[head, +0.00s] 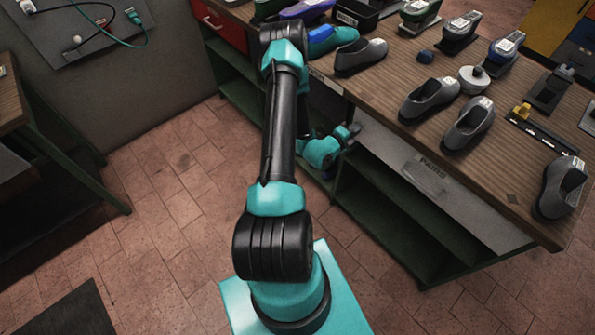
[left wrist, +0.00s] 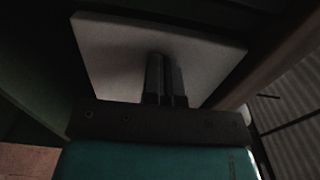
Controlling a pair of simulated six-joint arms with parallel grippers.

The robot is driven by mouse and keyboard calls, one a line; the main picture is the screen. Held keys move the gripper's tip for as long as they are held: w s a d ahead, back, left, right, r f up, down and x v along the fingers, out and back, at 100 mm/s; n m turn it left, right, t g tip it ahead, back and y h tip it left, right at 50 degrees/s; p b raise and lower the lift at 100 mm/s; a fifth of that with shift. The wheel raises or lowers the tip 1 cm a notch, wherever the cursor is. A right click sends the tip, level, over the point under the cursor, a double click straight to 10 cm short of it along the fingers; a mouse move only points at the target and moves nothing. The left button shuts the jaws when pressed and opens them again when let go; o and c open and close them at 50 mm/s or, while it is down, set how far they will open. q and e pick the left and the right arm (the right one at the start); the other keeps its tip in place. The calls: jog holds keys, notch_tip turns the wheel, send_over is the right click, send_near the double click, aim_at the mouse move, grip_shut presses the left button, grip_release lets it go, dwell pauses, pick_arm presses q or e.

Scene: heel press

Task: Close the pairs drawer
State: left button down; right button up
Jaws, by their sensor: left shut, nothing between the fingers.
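The pairs drawer has a grey front (head: 460,197) marked PAIRS, with a dark handle patch, below the front edge of the wooden bench. From this angle I cannot tell how far it stands out from the bench. My left gripper (head: 350,131) is at the left end of that front, partly hidden behind my own arm. In the left wrist view its fingers (left wrist: 166,70) are shut together with nothing between them. They point at a pale flat panel (left wrist: 110,50); contact cannot be told. My right gripper is not in view.
The wooden bench top (head: 400,75) carries several grey shoes, including one at the near right corner (head: 561,188), and several shoes on stands. Green open shelves (head: 395,215) lie under the drawer. A red drawer (head: 222,27) is at the far left.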

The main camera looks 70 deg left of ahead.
pick_arm(q)
jog(key=shift+w+a, duration=0.2)
jog(key=shift+a, duration=0.05)
jog(key=v, duration=1.4)
jog(key=shift+s+d, duration=0.2)
jog(key=shift+d, duration=0.1)
